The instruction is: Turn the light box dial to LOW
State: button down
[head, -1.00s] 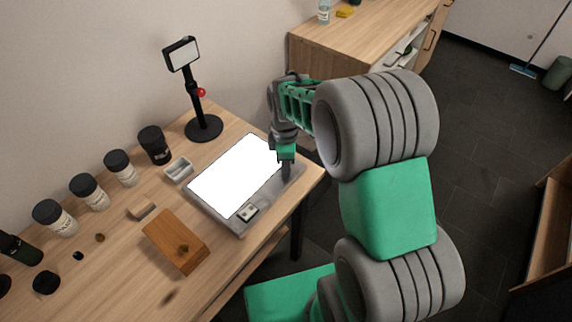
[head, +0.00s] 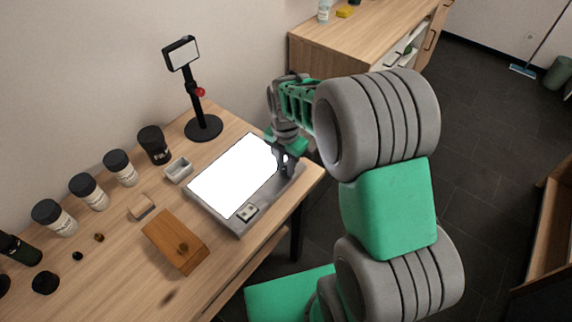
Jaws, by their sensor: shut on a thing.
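The light box (head: 272,194) lies on the wooden table with its white panel glowing. My gripper (head: 286,169) points down at the right part of the box's grey border, beside the glowing panel. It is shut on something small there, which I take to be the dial. The dial itself is hidden by the fingers, so its pointer and any LOW marking cannot be read. A small pale square piece (head: 246,213) sits on the near corner of the box.
A wooden block (head: 176,243) and a small grey tray (head: 178,170) lie left of the box. Several black-lidded jars (head: 121,168) line the wall side. A black stand (head: 203,128) with a small screen rises behind. A cabinet (head: 345,45) stands beyond.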

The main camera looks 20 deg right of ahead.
jog(key=shift+w+n, duration=0.1)
jog(key=shift+n, duration=1.1)
jog(key=c, duration=1.2)
grip_release()
jog(key=shift+o, duration=0.2)
notch_tip(320, 180, up, 8)
jog(key=shift+f+b, duration=0.1)
jog(key=shift+b, duration=0.2)
